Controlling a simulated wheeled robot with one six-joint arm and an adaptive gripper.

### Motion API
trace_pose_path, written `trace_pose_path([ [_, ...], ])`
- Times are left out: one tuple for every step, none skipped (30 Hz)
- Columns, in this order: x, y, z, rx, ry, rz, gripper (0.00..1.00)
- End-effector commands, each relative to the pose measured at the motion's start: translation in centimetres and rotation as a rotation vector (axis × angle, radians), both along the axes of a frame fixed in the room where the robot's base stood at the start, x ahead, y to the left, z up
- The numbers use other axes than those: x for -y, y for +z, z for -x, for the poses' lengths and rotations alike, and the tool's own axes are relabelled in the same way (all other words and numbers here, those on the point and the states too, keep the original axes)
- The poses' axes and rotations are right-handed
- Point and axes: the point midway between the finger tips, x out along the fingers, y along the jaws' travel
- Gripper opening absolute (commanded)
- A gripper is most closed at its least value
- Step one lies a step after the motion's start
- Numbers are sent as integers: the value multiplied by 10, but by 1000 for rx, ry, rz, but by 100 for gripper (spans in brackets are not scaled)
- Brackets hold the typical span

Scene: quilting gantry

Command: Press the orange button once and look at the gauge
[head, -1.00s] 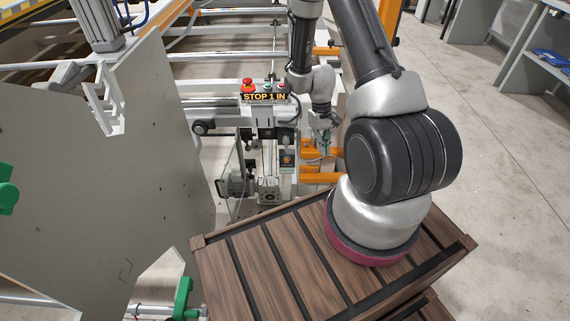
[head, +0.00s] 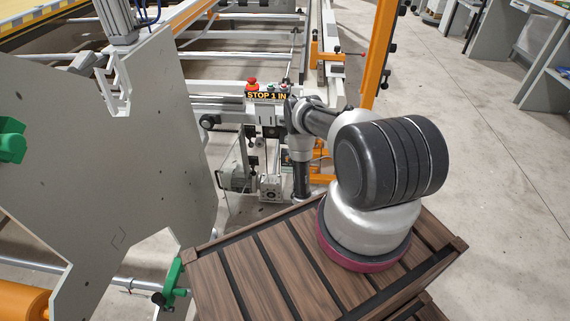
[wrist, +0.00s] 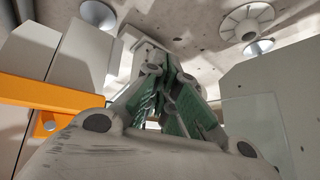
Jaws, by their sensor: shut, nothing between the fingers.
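My gripper (wrist: 168,105) shows in the wrist view, with its green-padded fingers closed together and nothing between them. In the head view I cannot make out my gripper; my folded arm is in front of the machine. The control box (head: 266,96) with the "STOP 1 IN" label stands on the gantry carriage, left of my arm. A red mushroom button (head: 251,84) and smaller buttons sit on its top. I cannot make out the orange button; my arm covers much of the small dark panel below the box. No gauge can be read in either view.
A large grey plate (head: 120,150) stands close on the left, with a green clamp (head: 172,277) below. An orange post (head: 380,50) rises behind my arm. The wrist view faces the ceiling, with an orange beam (wrist: 45,92) at left. Open floor (head: 480,190) lies right.

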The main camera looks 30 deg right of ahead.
Motion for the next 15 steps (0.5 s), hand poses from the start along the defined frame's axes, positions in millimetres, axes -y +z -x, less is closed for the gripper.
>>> trace_pose_path([
  [2,10,-19,64,-2,0,0],
  [3,16,-30,103,-3,0,0],
  [4,24,-42,155,-5,-1,0],
  [4,30,-51,192,-6,-3,0],
  [5,36,-60,229,-7,-5,0],
  [5,45,-69,275,-8,-7,0],
  [5,50,-75,306,-9,-11,0],
  [5,56,-80,336,-10,-13,0],
  [5,63,-84,369,-12,-18,0],
  [5,67,-87,392,-14,-21,0],
  [4,71,-89,409,-16,-24,0],
  [5,75,-91,427,-19,-26,0],
  [5,77,-92,437,-20,-27,0],
  [5,78,-93,445,-22,-29,0],
  [5,80,-94,451,-23,-30,0],
])
